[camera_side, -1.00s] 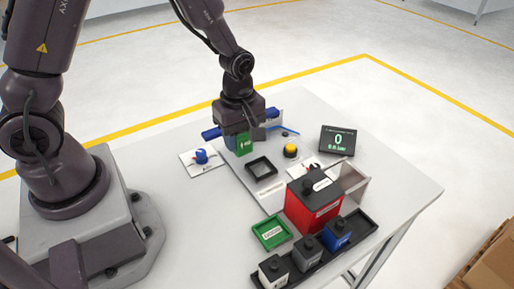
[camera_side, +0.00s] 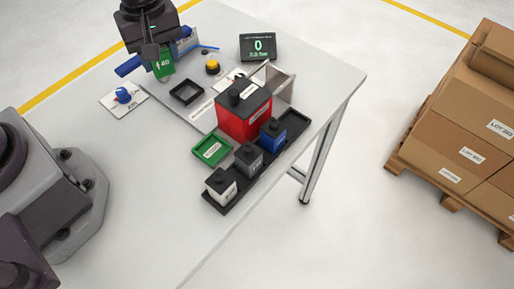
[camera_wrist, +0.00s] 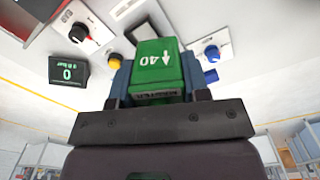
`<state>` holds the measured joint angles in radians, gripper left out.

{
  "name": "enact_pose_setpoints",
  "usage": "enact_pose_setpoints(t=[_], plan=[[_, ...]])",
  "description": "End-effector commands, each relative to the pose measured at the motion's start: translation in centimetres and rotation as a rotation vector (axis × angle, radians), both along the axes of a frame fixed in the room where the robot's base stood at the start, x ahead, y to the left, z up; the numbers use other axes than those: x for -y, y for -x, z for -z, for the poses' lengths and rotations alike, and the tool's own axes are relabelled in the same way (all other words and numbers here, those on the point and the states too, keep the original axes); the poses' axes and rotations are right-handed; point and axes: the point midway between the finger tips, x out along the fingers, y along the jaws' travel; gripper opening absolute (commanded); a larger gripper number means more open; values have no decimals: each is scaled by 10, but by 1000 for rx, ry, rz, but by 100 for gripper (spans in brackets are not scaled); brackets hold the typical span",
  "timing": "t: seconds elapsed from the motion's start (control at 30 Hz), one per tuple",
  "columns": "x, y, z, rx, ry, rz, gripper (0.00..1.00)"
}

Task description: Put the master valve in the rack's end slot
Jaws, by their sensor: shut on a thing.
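The green master valve (camera_side: 163,65), a block marked 40 with an arrow, is between my gripper's jaws. In the wrist view the valve (camera_wrist: 157,68) fills the gap between the dark blue fingers. My gripper (camera_side: 153,48) is shut on it, behind the black square tray in the side view. I cannot tell how high the valve hangs. The black rack (camera_side: 291,117) stands near the table's front edge. It holds a white block (camera_side: 221,187), a grey block (camera_side: 248,161) and a blue block (camera_side: 272,135). Its far right end slot looks empty.
A large red box (camera_side: 244,112) stands close behind the rack, beside a pale upright panel (camera_side: 281,86). A green tray (camera_side: 211,150), black square tray (camera_side: 186,92), yellow button (camera_side: 212,68), blue knob (camera_side: 123,95) and display (camera_side: 258,46) surround the work area. The left front table is clear.

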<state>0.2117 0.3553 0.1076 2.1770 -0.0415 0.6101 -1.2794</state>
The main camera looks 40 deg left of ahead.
Motion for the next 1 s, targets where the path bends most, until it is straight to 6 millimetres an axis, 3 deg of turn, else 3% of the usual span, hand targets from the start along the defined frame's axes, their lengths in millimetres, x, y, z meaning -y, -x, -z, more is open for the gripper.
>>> enact_pose_setpoints(t=[0.03, 0.2, 0.4, 0.6, 0.7, 0.87, 1.0], plan=[[14, -21, 2, -2, -3, 98, 17], [63, -76, 8, -7, -6, 415, 17], [129, -123, 21, -13, -2, 780, 17], [183, -145, 33, -13, 6, 1059, 17], [199, -149, 36, -13, 8, 1141, 17], [209, -152, 45, -14, 10, 1201, 17], [210, -152, 71, -17, 11, 1207, 17]])
